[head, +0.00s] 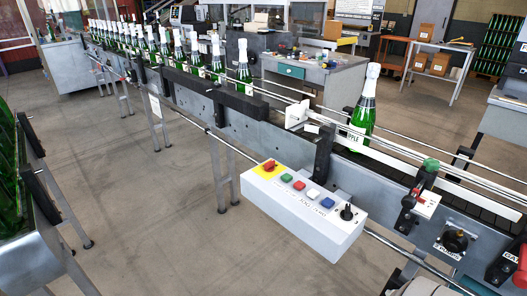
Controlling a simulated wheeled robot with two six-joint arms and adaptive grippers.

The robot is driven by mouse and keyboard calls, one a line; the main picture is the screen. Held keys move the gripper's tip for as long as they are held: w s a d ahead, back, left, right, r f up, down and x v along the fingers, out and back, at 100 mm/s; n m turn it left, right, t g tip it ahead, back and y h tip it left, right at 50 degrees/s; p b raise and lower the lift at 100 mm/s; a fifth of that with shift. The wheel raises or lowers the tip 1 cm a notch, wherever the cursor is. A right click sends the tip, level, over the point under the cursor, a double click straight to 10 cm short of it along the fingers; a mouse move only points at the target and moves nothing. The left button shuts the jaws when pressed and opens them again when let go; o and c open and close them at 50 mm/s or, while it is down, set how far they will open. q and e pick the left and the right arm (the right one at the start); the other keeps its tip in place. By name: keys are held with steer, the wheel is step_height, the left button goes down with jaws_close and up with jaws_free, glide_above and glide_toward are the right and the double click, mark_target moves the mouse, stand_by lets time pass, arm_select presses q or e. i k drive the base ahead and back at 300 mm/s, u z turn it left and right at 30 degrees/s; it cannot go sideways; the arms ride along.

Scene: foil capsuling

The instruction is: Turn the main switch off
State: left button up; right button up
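A white control box (300,222) is fixed to the near side of the conveyor. Its top holds a red button on a yellow plate (268,167), then green, red, white and blue buttons in a row. A black switch with a raised handle (347,212) stands at the box's right end. A black round knob (455,241) sits on the conveyor's side panel at the lower right, with a small label below it. The labels are too small to tell which control is the main switch, or its position. Neither of my grippers is in view.
The conveyor (225,112) runs diagonally across the view, carrying several green bottles with white tops. One bottle (362,120) stands apart behind the control box. A metal bin of green bottles (30,245) is at the left. The floor (160,210) before the conveyor is clear.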

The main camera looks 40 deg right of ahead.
mark_target(269, 167)
steer(key=z, duration=0.45)
steer(key=i, duration=0.85)
steer(key=z, duration=0.75)
